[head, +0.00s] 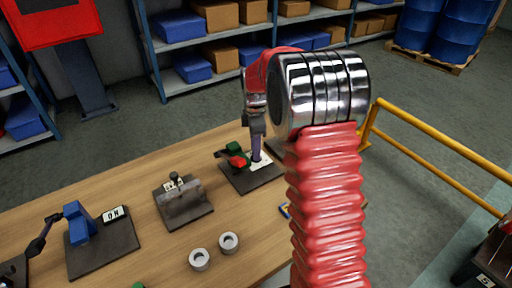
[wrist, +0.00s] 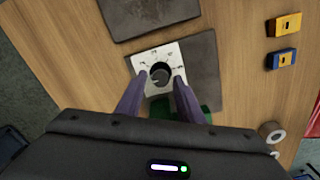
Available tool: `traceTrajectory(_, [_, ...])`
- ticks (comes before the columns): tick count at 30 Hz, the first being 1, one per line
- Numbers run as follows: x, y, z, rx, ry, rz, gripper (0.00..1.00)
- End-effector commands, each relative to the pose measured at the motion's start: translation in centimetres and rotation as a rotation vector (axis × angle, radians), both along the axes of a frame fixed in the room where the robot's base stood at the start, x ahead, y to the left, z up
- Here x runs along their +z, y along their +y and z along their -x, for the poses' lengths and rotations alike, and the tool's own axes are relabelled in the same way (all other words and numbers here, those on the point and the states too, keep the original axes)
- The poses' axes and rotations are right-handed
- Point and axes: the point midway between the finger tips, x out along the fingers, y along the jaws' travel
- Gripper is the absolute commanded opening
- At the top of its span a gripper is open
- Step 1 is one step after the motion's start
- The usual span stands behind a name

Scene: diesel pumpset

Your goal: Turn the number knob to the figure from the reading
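The number knob (wrist: 160,75) is a dark round knob on a white dial plate (wrist: 148,60) with small marks around its edge, too small to read. The plate sits on a dark base plate (wrist: 203,62) on the wooden table, and the white plate also shows in the head view (head: 264,160). My gripper (wrist: 161,78) has its two purple fingers apart, one on each side of the knob; a gap seems to show between fingers and knob. In the head view my gripper (head: 256,157) points down at the dial plate and hides the knob.
A red-and-green part (head: 237,157) stands close beside my fingers. A grey block (head: 183,203), a blue lever stand (head: 80,222) with an ON label (head: 114,214) and two grey rings (head: 228,243) are on the table. A yellow block (wrist: 287,25) and blue block (wrist: 281,59) lie right.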

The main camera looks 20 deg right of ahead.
Motion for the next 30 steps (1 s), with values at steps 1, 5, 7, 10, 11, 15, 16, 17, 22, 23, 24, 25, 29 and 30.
traceTrajectory(1, [0.02, 0.01, 0.0, 0.0, 0.0, 0.0, 0.3])
traceTrajectory(5, [0.02, 0.02, -0.01, 0.0, 0.0, 0.0, 0.21])
traceTrajectory(7, [0.03, 0.03, -0.01, 0.0, 0.0, 0.0, 0.16])
traceTrajectory(10, [0.04, 0.02, -0.03, 0.001, -0.001, 0.0, 0.09])
traceTrajectory(11, [0.04, 0.02, -0.03, 0.001, -0.001, 0.0, 0.07])
traceTrajectory(15, [0.04, -0.26, -0.06, 0.0, -0.001, 0.0, 0.0])
traceTrajectory(16, [0.05, -0.16, -0.05, 0.001, -0.001, 0.0, 0.0])
traceTrajectory(17, [0.05, -0.12, -0.05, 0.0, -0.002, 0.001, 0.0])
traceTrajectory(22, [0.07, -0.03, -0.08, -0.013, -0.003, 0.002, 0.0])
traceTrajectory(23, [0.07, -0.04, -0.09, -0.018, -0.003, 0.002, 0.0])
traceTrajectory(24, [0.07, -0.03, -0.1, -0.027, -0.003, 0.002, 0.0])
traceTrajectory(25, [0.07, -0.03, -0.1, -0.036, -0.003, 0.002, 0.0])
traceTrajectory(29, [0.08, -0.01, -0.12, -0.085, -0.004, 0.002, 0.0])
traceTrajectory(30, [0.08, -0.01, -0.13, -0.106, -0.004, 0.002, 0.0])
